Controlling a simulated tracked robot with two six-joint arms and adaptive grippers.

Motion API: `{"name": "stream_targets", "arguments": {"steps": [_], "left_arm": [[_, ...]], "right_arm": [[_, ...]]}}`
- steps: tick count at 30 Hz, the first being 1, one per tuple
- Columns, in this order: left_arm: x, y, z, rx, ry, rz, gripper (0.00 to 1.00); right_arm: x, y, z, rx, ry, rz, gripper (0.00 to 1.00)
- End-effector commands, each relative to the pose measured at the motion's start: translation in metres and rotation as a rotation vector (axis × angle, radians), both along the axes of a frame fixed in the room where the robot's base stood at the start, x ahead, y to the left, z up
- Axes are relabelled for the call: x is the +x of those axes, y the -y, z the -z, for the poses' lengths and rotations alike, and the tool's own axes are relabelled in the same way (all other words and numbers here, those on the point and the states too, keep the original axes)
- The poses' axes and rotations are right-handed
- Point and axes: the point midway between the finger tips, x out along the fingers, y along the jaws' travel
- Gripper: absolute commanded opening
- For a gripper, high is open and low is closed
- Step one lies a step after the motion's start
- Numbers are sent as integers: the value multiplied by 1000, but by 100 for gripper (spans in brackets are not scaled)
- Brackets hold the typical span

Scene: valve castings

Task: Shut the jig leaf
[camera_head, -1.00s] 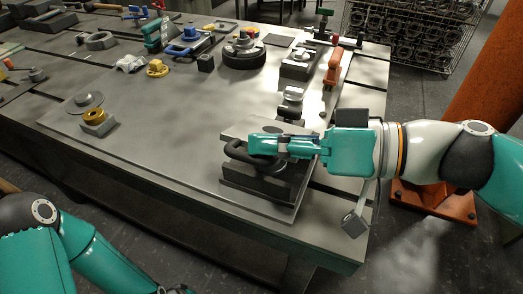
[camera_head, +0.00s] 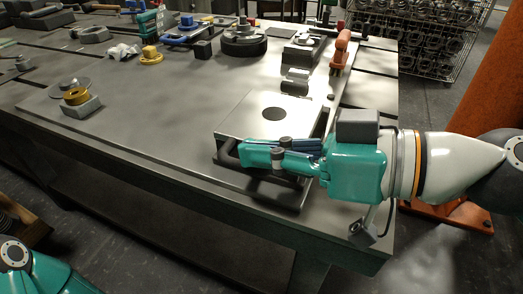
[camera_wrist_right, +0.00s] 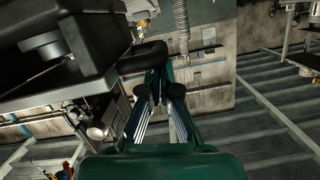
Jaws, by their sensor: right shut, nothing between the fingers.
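The jig (camera_head: 300,190) is a dark block near the front edge of the steel table. Its leaf (camera_head: 250,116) is a pale flat plate with a dark round spot, seen from above in the head view. A black loop handle (camera_head: 228,152) shows at the front left of the jig; I cannot tell the leaf's exact angle. My right gripper (camera_head: 244,153) is shut and empty, over the jig's front side by the handle. In the wrist view, the fingertips (camera_wrist_right: 160,80) are close to a rounded black bar (camera_wrist_right: 143,56). My left gripper is out of view.
A brass ring on a block (camera_head: 77,97) is at left. The table's middle is clear. An orange post (camera_head: 490,100) stands at right.

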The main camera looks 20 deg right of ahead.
Motion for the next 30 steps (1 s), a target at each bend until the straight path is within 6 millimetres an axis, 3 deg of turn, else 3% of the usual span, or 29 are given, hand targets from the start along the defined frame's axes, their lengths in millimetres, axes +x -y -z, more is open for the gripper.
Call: {"name": "stream_targets", "arguments": {"steps": [14,17,23,30], "left_arm": [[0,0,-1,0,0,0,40],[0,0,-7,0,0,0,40],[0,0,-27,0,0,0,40],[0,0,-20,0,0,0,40]], "right_arm": [[-1,-1,4,-11,-13,-10,0],[0,0,-6,-10,-11,-9,0],[5,5,-44,-4,-3,-2,0],[-26,52,-50,-1,-1,11,0]]}}
